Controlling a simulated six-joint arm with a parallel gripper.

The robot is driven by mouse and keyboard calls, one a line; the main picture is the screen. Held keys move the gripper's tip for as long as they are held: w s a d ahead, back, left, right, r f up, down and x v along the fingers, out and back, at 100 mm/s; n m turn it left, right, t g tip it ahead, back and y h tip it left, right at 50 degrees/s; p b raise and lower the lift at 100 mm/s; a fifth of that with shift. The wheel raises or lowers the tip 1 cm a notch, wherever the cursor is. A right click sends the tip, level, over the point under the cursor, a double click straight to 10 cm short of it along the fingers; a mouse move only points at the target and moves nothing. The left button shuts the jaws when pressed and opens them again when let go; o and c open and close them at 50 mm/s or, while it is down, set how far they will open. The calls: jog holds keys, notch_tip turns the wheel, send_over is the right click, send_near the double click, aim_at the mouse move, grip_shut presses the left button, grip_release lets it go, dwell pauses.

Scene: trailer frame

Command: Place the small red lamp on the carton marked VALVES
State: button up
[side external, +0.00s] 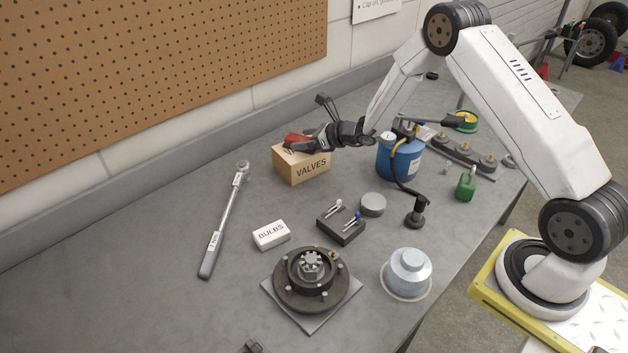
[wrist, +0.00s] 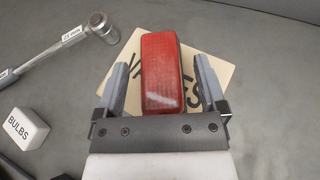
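The small red lamp (side external: 297,138) is on top of the carton marked VALVES (side external: 309,170), and appears to rest on it. In the wrist view the lamp (wrist: 161,74) lies lengthwise over the tan carton top (wrist: 222,69), covering part of the lettering. My gripper (side external: 302,145) is low over the carton, coming from the right. In the wrist view its fingers (wrist: 162,68) stand on both sides of the lamp with a visible gap at each side, so it is open and not holding it. The lamp's underside is hidden.
A torque wrench (side external: 226,217) lies left of the carton. A white BULBS box (side external: 271,235), a dark block (side external: 341,227) and a round hub (side external: 296,292) are in front. A blue canister (side external: 401,161) stands close on the right, under my arm.

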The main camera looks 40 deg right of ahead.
jog(key=shift+r, duration=0.2)
jog(key=v, duration=1.2)
jog(key=shift+f, duration=0.1)
dwell(0.6)
jog(key=s+a+n+g+y, duration=0.2)
jog(key=s+a+n+g, duration=0.5)
jog(key=s+a+n, duration=0.3)
jog(key=s+r+n+g+h, duration=0.2)
jog(key=s+n+h, duration=0.5)
jog(key=n, duration=1.4)
jog(key=s+r, duration=0.1)
jog(key=s, duration=0.3)
jog(key=shift+a+r+n+g, duration=0.3)
jog(key=shift+r+g, duration=0.1)
